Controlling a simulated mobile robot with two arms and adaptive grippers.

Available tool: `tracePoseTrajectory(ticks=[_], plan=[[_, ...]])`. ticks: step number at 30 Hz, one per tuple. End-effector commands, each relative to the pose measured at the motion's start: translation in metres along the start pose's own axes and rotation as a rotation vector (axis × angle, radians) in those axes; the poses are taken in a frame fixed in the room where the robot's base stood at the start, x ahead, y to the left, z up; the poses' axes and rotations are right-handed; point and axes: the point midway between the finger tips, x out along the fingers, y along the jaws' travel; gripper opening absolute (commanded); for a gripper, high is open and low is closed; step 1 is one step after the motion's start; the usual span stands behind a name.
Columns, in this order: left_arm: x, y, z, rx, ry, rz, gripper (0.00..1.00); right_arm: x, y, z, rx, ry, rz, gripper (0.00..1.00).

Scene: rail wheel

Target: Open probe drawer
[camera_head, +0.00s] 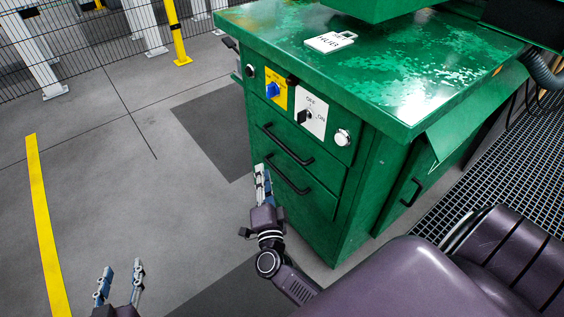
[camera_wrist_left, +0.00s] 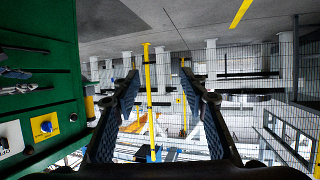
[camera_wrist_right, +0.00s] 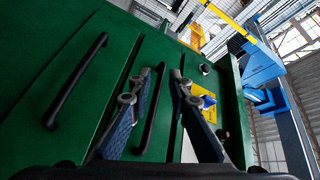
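The green cabinet (camera_head: 350,160) has two drawer fronts with black bar handles, an upper handle (camera_head: 287,145) and a lower handle (camera_head: 288,180). Both drawers look shut. My right gripper (camera_head: 263,172) is in front of the drawers. In the right wrist view, my right gripper (camera_wrist_right: 161,76) has its fingers apart, with the upper handle (camera_wrist_right: 153,105) in the gap between them in the picture; contact cannot be told. The lower handle (camera_wrist_right: 76,80) shows to the left there. My left gripper (camera_head: 121,270) is open and empty, away from the cabinet; its fingers also show apart in the left wrist view (camera_wrist_left: 160,78).
A panel with a blue knob (camera_head: 272,90), a black switch (camera_head: 305,117) and a round button (camera_head: 342,138) is above the drawers. A white tag (camera_head: 330,41) lies on the cabinet top. The floor left of the cabinet is clear up to a mesh fence (camera_head: 90,40).

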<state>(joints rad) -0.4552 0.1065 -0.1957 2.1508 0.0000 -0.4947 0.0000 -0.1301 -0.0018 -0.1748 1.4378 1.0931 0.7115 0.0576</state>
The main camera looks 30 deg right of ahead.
Motion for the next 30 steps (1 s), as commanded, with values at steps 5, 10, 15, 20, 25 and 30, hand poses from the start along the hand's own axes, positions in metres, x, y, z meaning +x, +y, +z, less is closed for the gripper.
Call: tracePoseTrajectory(ticks=[5, 10, 15, 20, 25, 30], plan=[[-0.023, 0.001, -0.049, -0.001, 0.147, 0.001, 0.40, 0.011, 0.004, -0.033, 0.201, 0.177, 0.007, 0.18], [-0.039, 0.002, -0.075, -0.001, 0.210, 0.002, 0.40, 0.013, 0.003, -0.050, 0.285, 0.246, 0.017, 0.18], [-0.044, 0.003, -0.093, -0.001, 0.276, 0.006, 0.40, 0.029, 0.003, -0.057, 0.295, 0.256, 0.018, 0.18], [-0.049, 0.006, -0.116, -0.003, 0.385, 0.013, 0.40, 0.054, 0.004, -0.063, 0.293, 0.255, 0.016, 0.18], [-0.057, 0.009, -0.138, -0.004, 0.491, 0.019, 0.40, 0.076, 0.005, -0.068, 0.293, 0.254, 0.018, 0.18], [-0.062, 0.010, -0.150, -0.005, 0.549, 0.022, 0.40, 0.086, 0.006, -0.070, 0.292, 0.252, 0.020, 0.18]])
